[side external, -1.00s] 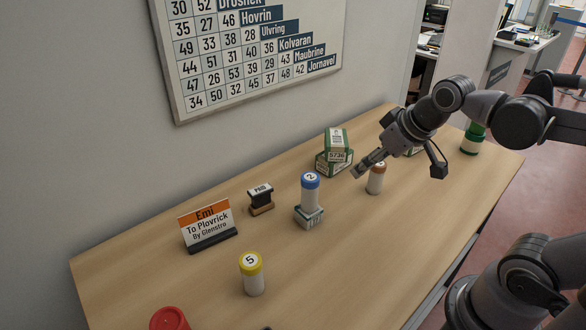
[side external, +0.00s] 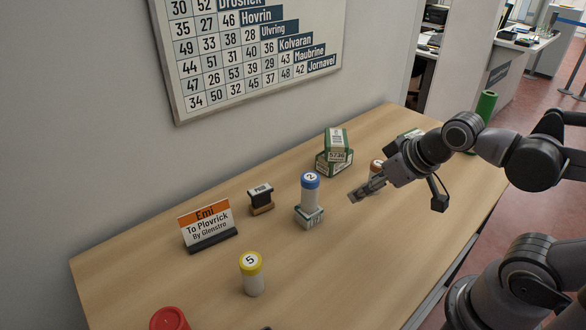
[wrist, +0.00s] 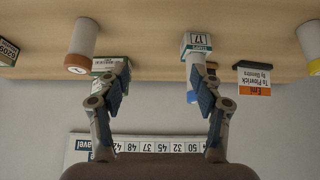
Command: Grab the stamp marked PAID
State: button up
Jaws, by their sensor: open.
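The stamp marked PAID (side external: 261,197) stands upright on the counter left of the blue-capped tube. It has a dark body on a wooden base, with a white label on top. In the wrist view, which is upside down, it is mostly hidden behind my right-hand finger. My gripper (side external: 356,196) is open and empty, above the counter and well to the right of the stamp, near the orange-capped tube. Both spread fingers of my gripper (wrist: 161,78) show in the wrist view, with nothing between them.
A blue-capped tube (side external: 310,193) stands on a small box (side external: 309,217) between stamp and gripper. A sign (side external: 207,222) is left of the stamp. Behind are stacked green boxes (side external: 334,162). A yellow-capped tube (side external: 252,276) and red object (side external: 169,319) are nearer. The front right counter is clear.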

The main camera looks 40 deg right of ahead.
dwell(0.3)
jog(key=shift+c, duration=1.2)
